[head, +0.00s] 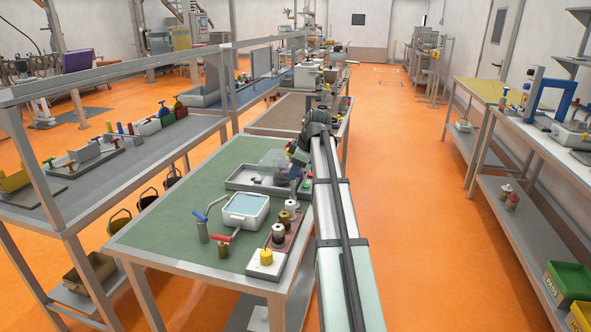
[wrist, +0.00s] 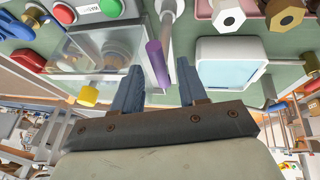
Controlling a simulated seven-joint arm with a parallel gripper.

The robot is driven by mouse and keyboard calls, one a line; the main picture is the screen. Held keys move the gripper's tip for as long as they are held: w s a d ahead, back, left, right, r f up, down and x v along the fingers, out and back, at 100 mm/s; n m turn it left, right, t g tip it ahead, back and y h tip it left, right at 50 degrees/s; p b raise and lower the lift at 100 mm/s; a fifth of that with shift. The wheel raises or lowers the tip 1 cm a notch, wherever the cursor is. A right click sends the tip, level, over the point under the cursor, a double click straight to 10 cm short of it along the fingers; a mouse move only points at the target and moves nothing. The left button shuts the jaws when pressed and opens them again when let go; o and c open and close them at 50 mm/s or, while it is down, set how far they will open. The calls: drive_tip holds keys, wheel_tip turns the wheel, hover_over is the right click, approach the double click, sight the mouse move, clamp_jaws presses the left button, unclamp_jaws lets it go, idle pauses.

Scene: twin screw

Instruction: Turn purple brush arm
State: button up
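The purple brush arm (wrist: 158,62) shows in the wrist view as a short purple cylinder on the end of a pale metal rod. My gripper (wrist: 158,66) is open. Its two blue fingers stand on either side of the purple end in the picture, with gaps visible on both sides. I cannot tell whether the purple end lies between the fingers in depth or beyond them.
A clear cover (wrist: 105,50) with a yellow knob (wrist: 88,96) is left of the fingers. A red button (wrist: 64,13) and a green button (wrist: 110,6) sit above it. A white basin (wrist: 232,65) is close on the right, near white (wrist: 228,15) and brown (wrist: 285,15) hexagonal pieces.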

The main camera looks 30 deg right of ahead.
clamp_jaws()
idle(0.4)
drive_tip(key=shift+a+m, duration=0.1)
drive_tip(key=shift+m, duration=0.2)
drive_tip(key=shift+a+m+h, duration=0.2)
drive_tip(key=shift+m+h, duration=0.75)
drive_tip(key=shift+m, duration=1)
drive_tip(key=shift+a+m+h, duration=0.15)
drive_tip(key=shift+m+h, duration=0.8)
drive_tip(key=shift+m, duration=1)
unclamp_jaws()
